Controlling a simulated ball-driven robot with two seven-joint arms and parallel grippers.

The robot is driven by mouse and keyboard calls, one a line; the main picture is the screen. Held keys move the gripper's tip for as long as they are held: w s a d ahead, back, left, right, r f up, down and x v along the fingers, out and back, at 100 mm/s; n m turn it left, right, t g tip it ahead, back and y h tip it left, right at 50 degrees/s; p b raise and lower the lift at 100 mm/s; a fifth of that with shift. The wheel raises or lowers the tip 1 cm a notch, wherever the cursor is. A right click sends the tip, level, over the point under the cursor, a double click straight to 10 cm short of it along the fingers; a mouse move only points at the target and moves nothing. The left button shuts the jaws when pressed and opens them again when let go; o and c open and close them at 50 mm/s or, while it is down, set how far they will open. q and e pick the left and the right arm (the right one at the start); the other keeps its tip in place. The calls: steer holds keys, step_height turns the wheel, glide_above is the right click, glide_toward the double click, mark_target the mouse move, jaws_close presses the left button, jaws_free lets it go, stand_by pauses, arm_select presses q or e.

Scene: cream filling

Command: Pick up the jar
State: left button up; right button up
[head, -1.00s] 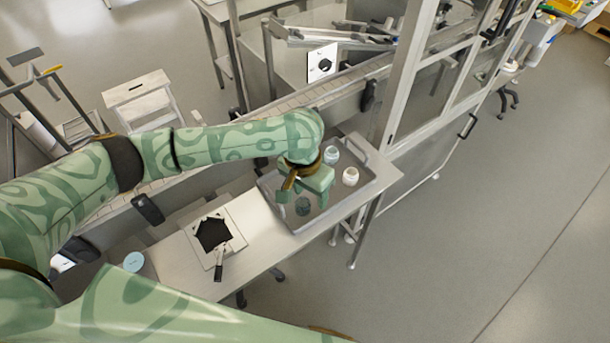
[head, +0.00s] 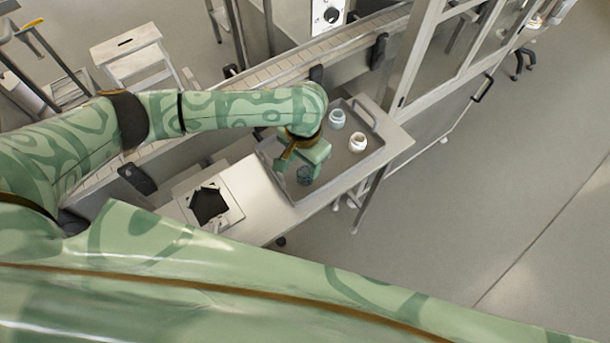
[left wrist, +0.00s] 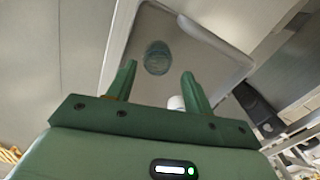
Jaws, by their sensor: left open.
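A bluish glassy jar (head: 304,175) stands in the grey tray (head: 338,166) on the table, close by the gripper. My left gripper (head: 298,170) is open and empty over the tray, near this jar. In the left wrist view the jar (left wrist: 157,57) shows between the tips of my open left gripper (left wrist: 159,70), and no finger is seen closed on it. A pale jar with a bluish tint (head: 337,119) and a white jar (head: 358,142) stand at the tray's far side. My right gripper is not in view.
A white square plate with a black patch (head: 210,204) lies on the table left of the tray. A conveyor (head: 270,72) runs behind the table. A glazed frame cabinet (head: 440,90) stands at the right. The floor at the right is clear.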

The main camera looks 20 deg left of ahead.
mark_target(304, 174)
arm_select(q)
step_height(304, 174, down, 5)
steer(key=shift+d+f+b, duration=0.1)
steer(key=shift+b, duration=1.05)
steer(key=shift+s+r, duration=0.1)
steer(key=shift+r, duration=0.1)
steer(key=c, duration=0.7)
